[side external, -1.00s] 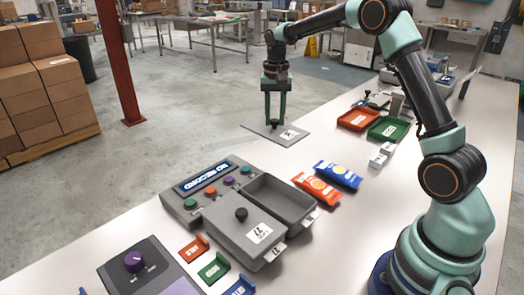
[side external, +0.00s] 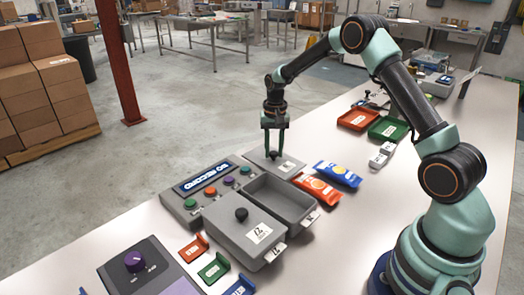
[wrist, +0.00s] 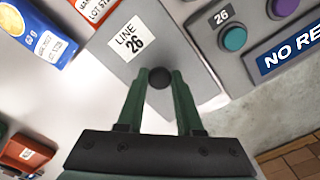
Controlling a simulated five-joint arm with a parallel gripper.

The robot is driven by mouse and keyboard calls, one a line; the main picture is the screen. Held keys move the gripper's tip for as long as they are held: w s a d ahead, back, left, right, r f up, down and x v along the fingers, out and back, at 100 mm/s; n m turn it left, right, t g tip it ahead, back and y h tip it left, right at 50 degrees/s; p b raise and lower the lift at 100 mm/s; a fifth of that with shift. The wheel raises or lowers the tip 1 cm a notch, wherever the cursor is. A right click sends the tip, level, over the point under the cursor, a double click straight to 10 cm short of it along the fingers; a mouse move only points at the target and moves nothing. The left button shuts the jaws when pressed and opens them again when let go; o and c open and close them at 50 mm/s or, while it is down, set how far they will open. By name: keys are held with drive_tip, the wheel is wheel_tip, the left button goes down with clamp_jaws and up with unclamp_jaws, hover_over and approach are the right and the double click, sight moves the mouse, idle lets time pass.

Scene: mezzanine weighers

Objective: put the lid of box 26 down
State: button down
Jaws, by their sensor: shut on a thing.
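The grey lid of box 26 (side external: 257,159) hangs from my gripper (side external: 274,151), which is shut on its dark round knob. In the wrist view the lid (wrist: 178,45) shows its white label "LINE 26", with the knob between my fingertips (wrist: 160,78). In the side view the lid looks level, just behind the open grey box (side external: 279,198). I cannot tell whether it touches the table or the box. The open box appears empty, and its front tag is too small to read.
A lidded grey box marked 27 (side external: 243,233) stands left of the open box. Behind it is a button console (side external: 207,190) with a display. Orange (side external: 317,187) and blue (side external: 338,174) packets lie at the right. Red (side external: 357,119) and green (side external: 388,129) trays stand farther back.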

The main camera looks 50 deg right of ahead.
drive_tip(key=shift+f, duration=0.1)
drive_tip(key=shift+f, duration=0.4)
drive_tip(key=c, duration=0.6)
unclamp_jaws()
drive_tip(key=shift+o, duration=0.2)
drive_tip(key=shift+r, duration=0.1)
